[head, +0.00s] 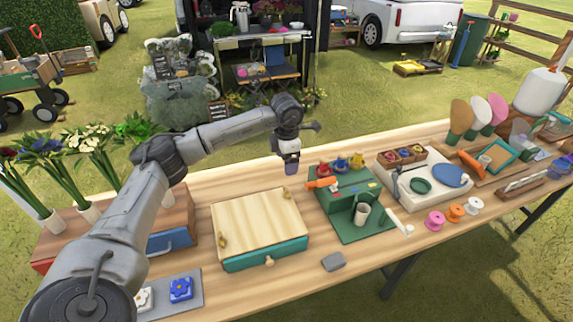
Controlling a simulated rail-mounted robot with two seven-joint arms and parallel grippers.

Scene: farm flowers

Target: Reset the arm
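My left arm comes in from the lower left and reaches over the table. My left gripper (291,165) hangs pointing down above the table, behind the wooden box and left of the green board. Its tip is small and bluish-grey; I cannot tell whether that is its fingers or something held. My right gripper is not in view.
Flower bunches (88,165) stand at left. Bare wood shows around the box.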

